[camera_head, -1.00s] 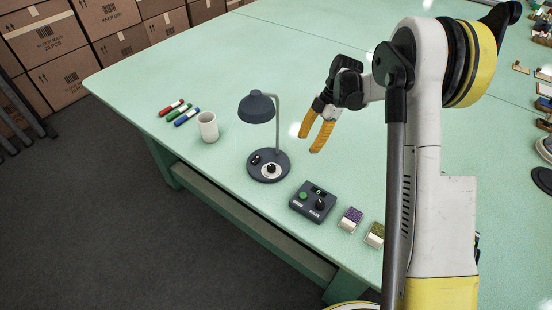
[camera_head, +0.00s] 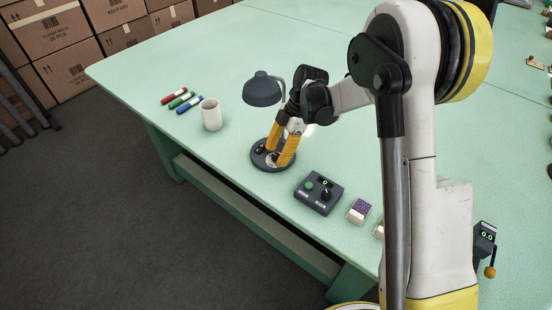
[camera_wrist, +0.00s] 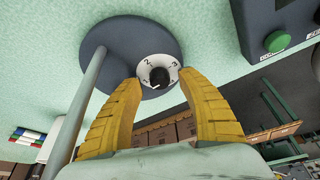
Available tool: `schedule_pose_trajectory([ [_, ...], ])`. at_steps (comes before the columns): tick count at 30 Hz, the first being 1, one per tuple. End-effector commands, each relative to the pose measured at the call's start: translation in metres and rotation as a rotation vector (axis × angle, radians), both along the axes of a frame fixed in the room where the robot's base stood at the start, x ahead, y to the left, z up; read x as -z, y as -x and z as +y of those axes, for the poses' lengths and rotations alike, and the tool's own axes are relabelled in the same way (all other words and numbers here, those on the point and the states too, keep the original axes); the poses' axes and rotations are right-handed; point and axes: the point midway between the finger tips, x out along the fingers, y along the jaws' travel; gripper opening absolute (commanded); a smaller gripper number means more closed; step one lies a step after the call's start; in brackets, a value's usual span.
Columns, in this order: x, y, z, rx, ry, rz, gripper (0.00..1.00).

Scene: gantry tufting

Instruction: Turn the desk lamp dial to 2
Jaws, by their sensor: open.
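The dark blue desk lamp (camera_head: 262,91) stands upright on the table, its round base partly behind my fingers. In the wrist view, its dial (camera_wrist: 160,77) is a black knob on a white plate marked 1, 2 and 3. The knob seems to point toward the lower left, near the 1, but the mark is small. My gripper (camera_head: 277,156) is over the lamp base with its orange fingers pointing down. In the wrist view, the fingers (camera_wrist: 160,86) are open, one on each side of the dial plate's near edge. I cannot tell whether they touch anything.
The lamp's thin post (camera_wrist: 83,100) rises just left of the fingers. A dark control box (camera_head: 319,192) with a green button stands right of the lamp. The table behind the lamp is clear.

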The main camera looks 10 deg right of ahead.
Motion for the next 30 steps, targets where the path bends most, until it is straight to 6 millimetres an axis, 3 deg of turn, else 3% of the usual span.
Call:
schedule_pose_trajectory([
  [11, 0.0055, 0.0009, 0.0021, 0.0, 0.0, 0.0, 0.45],
  [15, 0.0054, 0.0008, 0.002, 0.0, 0.0, 0.0, 0.02],
  [16, 0.0054, 0.0008, 0.002, 0.0, 0.0, 0.0, 0.0],
  [30, 0.0057, 0.001, 0.0018, 0.049, 0.0, -0.001, 0.0],
])
